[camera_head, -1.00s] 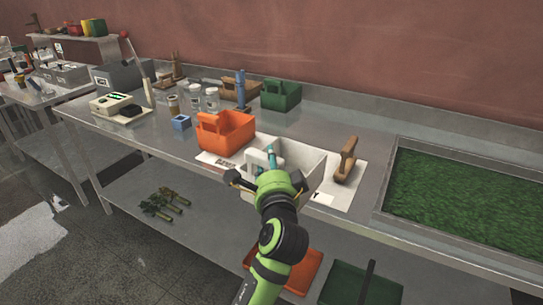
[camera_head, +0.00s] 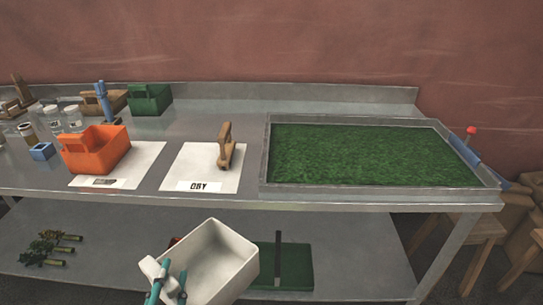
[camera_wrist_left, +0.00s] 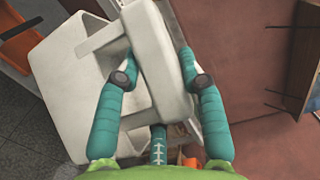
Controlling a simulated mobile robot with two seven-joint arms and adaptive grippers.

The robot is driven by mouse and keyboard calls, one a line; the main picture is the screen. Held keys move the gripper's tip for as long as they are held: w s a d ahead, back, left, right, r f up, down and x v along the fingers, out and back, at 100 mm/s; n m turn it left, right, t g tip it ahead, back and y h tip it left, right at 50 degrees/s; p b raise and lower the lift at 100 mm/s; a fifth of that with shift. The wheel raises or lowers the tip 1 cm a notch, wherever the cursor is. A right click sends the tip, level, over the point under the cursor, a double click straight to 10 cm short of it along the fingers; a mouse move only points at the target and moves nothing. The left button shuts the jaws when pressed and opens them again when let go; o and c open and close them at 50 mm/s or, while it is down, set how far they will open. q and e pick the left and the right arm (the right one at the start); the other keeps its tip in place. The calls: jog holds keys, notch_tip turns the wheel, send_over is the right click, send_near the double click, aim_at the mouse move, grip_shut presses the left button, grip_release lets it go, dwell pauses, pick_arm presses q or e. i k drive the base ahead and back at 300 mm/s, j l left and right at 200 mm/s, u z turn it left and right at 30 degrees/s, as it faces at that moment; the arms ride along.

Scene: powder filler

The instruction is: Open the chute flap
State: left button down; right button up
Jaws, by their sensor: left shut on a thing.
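A blue flap-like part (camera_head: 465,150) with a red knob (camera_head: 471,130) sits at the right end of the tray of green material (camera_head: 360,155); I take it for the chute flap, and whether it is open is too small to tell. My left gripper (camera_head: 172,284) is shut on the handle of a white bin (camera_head: 218,262), held tilted in front of the bench, below the tray and well left of the flap. In the left wrist view the gripper (camera_wrist_left: 158,62) has its teal fingers on both sides of the white handle, with the bin (camera_wrist_left: 75,95) to the left. My right gripper is out of view.
An orange bin (camera_head: 97,152) and a wooden scoop-like tool (camera_head: 226,150) stand on white mats on the bench (camera_head: 250,112). Wooden stools (camera_head: 485,228) stand at the right, beyond the bench end. A green tray (camera_head: 295,262) lies on the lower shelf.

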aim_at(462, 148)
jog(key=l+z, duration=0.1)
jog(key=l, duration=0.4)
jog(key=l+z, duration=0.15)
jog(key=l, duration=0.35)
jog(key=i+l+z, duration=0.1)
jog(key=l, duration=0.4)
jog(key=i+l+z, duration=0.1)
jog(key=l, duration=0.35)
jog(key=i+l+z, duration=0.1)
jog(key=l, duration=0.4)
jog(key=i+l+z, duration=0.15)
jog(key=l, duration=0.3)
jog(key=i+l+z, duration=0.1)
jog(key=l, duration=0.4)
jog(key=i+l+z, duration=0.1)
jog(key=l, duration=0.3)
